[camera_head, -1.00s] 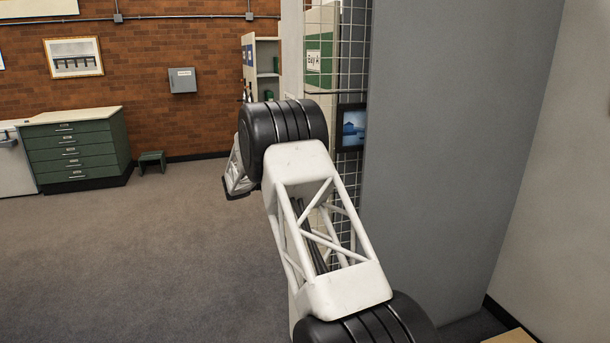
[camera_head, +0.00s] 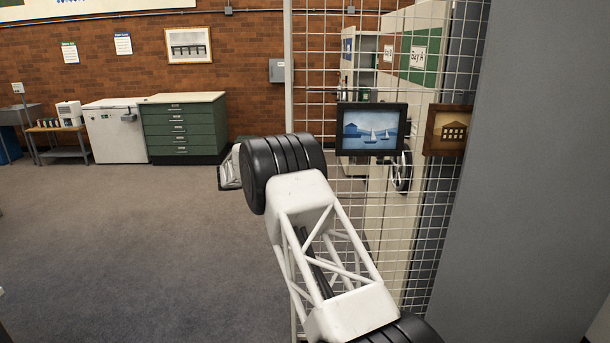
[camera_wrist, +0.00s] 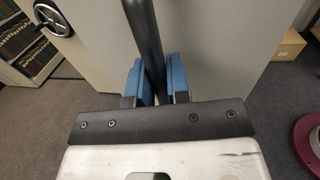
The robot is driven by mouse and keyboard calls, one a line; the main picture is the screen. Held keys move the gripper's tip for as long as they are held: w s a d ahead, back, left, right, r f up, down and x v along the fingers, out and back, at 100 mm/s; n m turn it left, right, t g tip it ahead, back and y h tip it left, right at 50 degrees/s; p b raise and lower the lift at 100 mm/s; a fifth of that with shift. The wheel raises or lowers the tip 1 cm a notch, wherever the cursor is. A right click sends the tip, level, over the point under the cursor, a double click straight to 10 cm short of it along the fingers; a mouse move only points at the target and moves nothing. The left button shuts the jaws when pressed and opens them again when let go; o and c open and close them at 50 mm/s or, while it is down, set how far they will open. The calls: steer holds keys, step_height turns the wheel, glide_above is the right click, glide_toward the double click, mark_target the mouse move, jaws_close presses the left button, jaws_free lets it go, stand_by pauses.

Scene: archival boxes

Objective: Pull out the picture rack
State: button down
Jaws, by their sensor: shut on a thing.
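The picture rack (camera_head: 350,190) is a tall wire-mesh panel standing out from a grey wall. It carries a black-framed sailboat picture (camera_head: 371,130) and a brown-framed building picture (camera_head: 448,130). In the wrist view a dark vertical bar (camera_wrist: 145,40) runs between the blue-padded fingers of my gripper (camera_wrist: 158,82), which is shut on it. Which part of the rack the bar is cannot be told for sure.
A green drawer cabinet (camera_head: 185,128) and a white chest (camera_head: 116,135) stand by the brick wall. The grey floor (camera_head: 130,230) at left is clear. The wrist view shows a handwheel (camera_wrist: 52,19), shelves (camera_wrist: 25,52), a box (camera_wrist: 289,46) and a dark red round object (camera_wrist: 305,145).

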steer(key=a, duration=1.8)
steer(key=c, duration=1.1)
jaws_free()
steer(key=s+a, duration=0.1)
steer(key=a, duration=0.6)
steer(key=shift+s+a, duration=0.3)
steer(key=shift+r, duration=0.1)
